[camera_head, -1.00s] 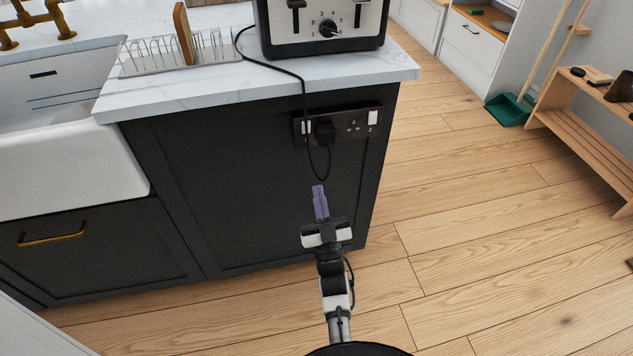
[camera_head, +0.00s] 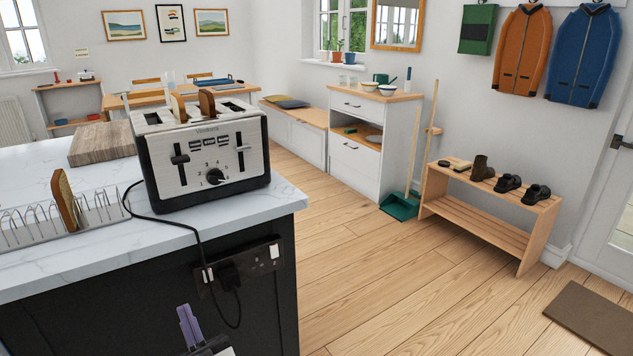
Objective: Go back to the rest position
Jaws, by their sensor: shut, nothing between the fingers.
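My gripper (camera_head: 189,327) shows at the bottom edge of the head view, in front of the dark end panel of the counter. Its purple fingers point up and are together, with nothing between them. Most of my arm is below the frame. The fingers are just left of and below the black plug (camera_head: 229,275) in the wall socket (camera_head: 243,263). I cannot tell how far they are from the panel.
A toaster (camera_head: 205,160) with bread slices stands on the marble counter (camera_head: 130,236), its cord hanging over the edge. A toast rack (camera_head: 35,230) is at left. Wooden floor (camera_head: 400,260) lies open to the right, before a shoe rack (camera_head: 480,243) and dustpan (camera_head: 400,206).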

